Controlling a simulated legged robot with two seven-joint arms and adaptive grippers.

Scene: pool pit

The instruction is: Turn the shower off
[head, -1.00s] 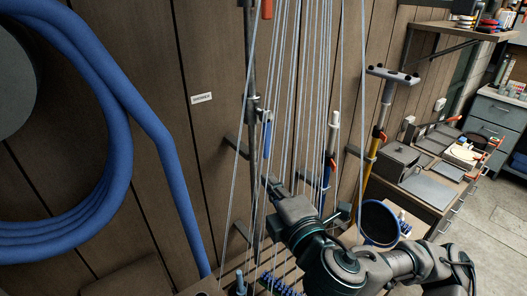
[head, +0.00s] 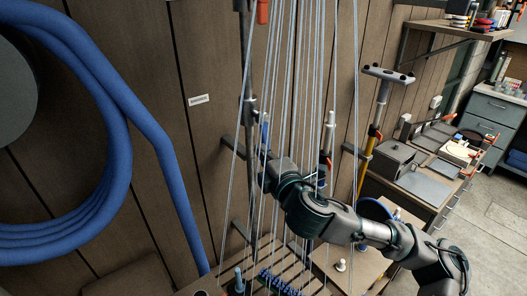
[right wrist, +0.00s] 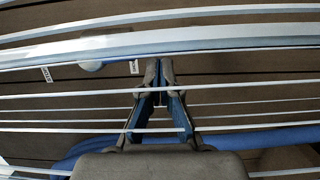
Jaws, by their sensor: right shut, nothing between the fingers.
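The shower runs: many thin pale water streams (head: 299,75) fall in front of the plank wall. A grey upright pipe (head: 247,85) stands at their left, with a clamp and a short blue handle (head: 265,130) on it. A red-orange piece (head: 262,11) shows at the top by the pipe. My right gripper (head: 266,180) is among the streams, just below the blue handle; I cannot tell if they touch. The right wrist view shows its fingers (right wrist: 160,72) closed together and empty, with pale streams crossing the picture. My left gripper is out of view.
A coiled blue hose (head: 110,130) hangs on the wall at left. A slatted grate (head: 290,255) lies below the streams. A pole with a yellow lower part (head: 383,95) and a workbench (head: 435,185) with boxes stand at right. The floor at far right is clear.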

